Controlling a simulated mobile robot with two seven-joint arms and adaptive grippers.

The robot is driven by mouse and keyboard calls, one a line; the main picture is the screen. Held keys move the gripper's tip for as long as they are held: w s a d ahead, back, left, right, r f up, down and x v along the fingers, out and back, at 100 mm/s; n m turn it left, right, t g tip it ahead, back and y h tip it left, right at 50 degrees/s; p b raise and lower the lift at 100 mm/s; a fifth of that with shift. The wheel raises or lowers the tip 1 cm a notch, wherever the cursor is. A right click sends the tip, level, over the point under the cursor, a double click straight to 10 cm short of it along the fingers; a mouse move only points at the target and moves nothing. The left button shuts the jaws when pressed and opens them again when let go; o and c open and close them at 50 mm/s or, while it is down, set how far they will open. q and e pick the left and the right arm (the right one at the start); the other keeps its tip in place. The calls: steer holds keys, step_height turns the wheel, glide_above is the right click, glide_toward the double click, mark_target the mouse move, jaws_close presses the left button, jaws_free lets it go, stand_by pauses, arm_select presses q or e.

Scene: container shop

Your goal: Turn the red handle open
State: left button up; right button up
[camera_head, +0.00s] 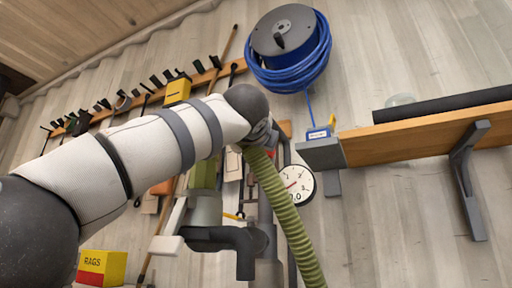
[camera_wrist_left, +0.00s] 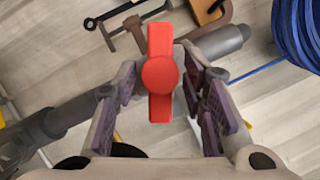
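The red handle (camera_wrist_left: 161,72), a flat bar with a round hub in its middle, stands upright in the left wrist view. My left gripper (camera_wrist_left: 159,97) has its two fingers spread, one to each side of the handle. Gaps show between the fingers and the handle, so it looks open and not touching. My right gripper is not in view.
A green ribbed hose (camera_head: 279,218) and a round gauge (camera_head: 295,185) are near my left wrist in the head view. A blue hose reel (camera_head: 290,50) hangs above. A wooden shelf (camera_head: 425,135) is at right, a tool rack (camera_head: 130,104) at left, and a yellow-red RAGS box (camera_head: 103,265) below.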

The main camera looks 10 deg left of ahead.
arm_select(q)
jaws_close()
steer(key=m+t, duration=0.1)
steer(key=m, duration=0.2)
steer(key=shift+a, duration=0.1)
jaws_free()
steer(key=shift+s, duration=0.1)
steer(key=s+d, duration=0.1)
steer(key=s, duration=1.2)
steer(key=shift+d+f, duration=0.15)
steer(key=shift+d, duration=0.1)
